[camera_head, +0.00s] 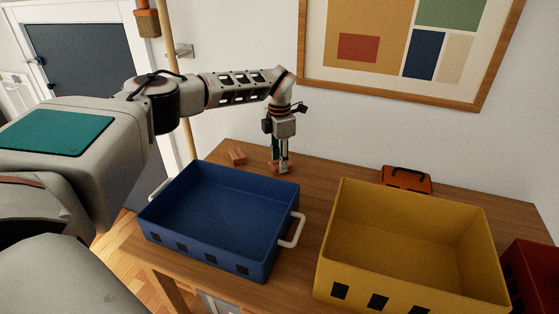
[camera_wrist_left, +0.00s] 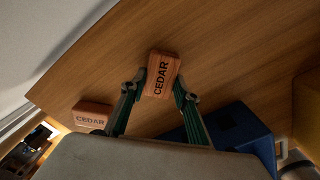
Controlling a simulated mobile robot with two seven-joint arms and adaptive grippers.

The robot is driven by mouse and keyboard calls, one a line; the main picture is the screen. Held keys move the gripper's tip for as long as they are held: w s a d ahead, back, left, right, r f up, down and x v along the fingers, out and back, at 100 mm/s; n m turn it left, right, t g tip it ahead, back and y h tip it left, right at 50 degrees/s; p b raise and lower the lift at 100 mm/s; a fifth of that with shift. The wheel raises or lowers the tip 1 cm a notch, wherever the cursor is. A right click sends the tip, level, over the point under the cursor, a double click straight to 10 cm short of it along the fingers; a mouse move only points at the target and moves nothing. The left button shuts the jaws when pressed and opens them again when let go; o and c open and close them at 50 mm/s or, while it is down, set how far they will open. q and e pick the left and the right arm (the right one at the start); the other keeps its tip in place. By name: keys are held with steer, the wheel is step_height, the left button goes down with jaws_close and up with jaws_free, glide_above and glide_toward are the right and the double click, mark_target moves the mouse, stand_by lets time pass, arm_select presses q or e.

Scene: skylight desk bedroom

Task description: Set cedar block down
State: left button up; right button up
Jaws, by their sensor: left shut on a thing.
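My left gripper (camera_head: 280,168) points down over the back of the wooden table, behind the blue crate. In the left wrist view my left gripper (camera_wrist_left: 148,92) is shut on a reddish-brown block marked CEDAR (camera_wrist_left: 161,73). In the head view the fingers hide most of this block, and it is low at the table; I cannot tell if it touches the top. A second cedar block (camera_head: 236,156) lies on the table left of the gripper; it also shows in the left wrist view (camera_wrist_left: 92,115). My right gripper is out of view.
An empty blue crate (camera_head: 197,247) with white handles stands in front of the gripper. A yellow crate (camera_head: 420,290) stands to the right, with an orange case (camera_head: 407,180) behind it and a red crate (camera_head: 537,270) at the right edge. Bare table (camera_head: 325,175) lies right of the gripper.

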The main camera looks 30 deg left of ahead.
arm_select(q)
steer(key=o, duration=1)
steer(key=shift+f, duration=0.15)
step_height(320, 180, up, 12)
steer(key=shift+r+p, duration=0.2)
steer(key=shift+p, duration=0.6)
